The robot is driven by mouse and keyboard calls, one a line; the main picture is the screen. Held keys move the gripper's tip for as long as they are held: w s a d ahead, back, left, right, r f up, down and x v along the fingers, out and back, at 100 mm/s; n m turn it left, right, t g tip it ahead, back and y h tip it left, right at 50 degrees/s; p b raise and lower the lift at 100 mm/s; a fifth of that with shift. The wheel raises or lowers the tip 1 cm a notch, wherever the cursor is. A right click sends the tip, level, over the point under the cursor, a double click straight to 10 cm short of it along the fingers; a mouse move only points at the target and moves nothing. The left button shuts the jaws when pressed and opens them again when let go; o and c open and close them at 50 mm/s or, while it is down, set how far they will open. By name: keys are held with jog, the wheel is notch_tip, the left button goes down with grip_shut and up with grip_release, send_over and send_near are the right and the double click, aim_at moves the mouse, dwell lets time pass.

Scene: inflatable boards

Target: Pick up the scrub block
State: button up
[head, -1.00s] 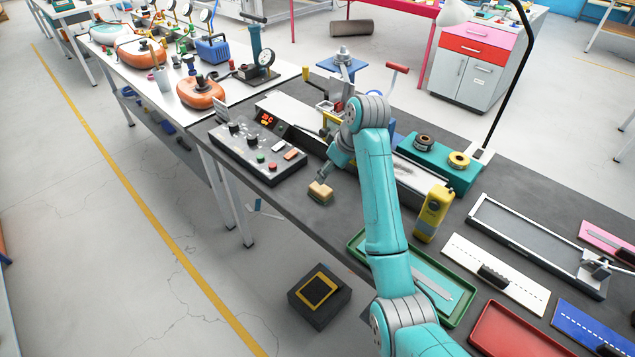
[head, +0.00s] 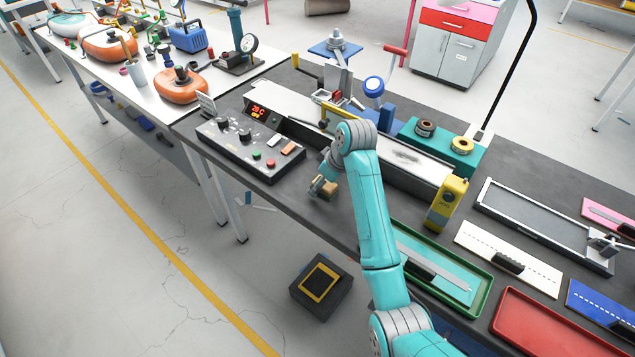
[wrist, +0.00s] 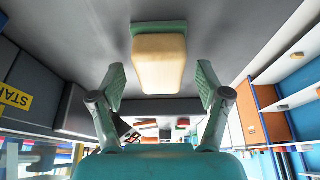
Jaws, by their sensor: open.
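The scrub block (head: 330,189) is a small tan block on the dark bench top, partly hidden by my gripper in the head view. In the wrist view the scrub block (wrist: 159,60) shows a tan body with a green layer against the bench surface. My gripper (head: 321,186) is right at the block. In the wrist view my gripper (wrist: 161,80) is open, one finger on each side of the block's near end. A gap shows between each fingertip and the block, and nothing is held.
A grey control box (head: 250,148) with knobs and buttons stands close left of the block. A long metal-topped unit (head: 375,150) runs behind it. A yellow device (head: 447,203) and a green tray (head: 484,293) lie to the right. The bench's front edge is near.

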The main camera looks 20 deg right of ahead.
jog(key=c, duration=1.3)
jog(key=shift+o, duration=0.2)
jog(key=shift+r, duration=0.1)
notch_tip(320, 180, up, 10)
jog(key=shift+f, duration=0.1)
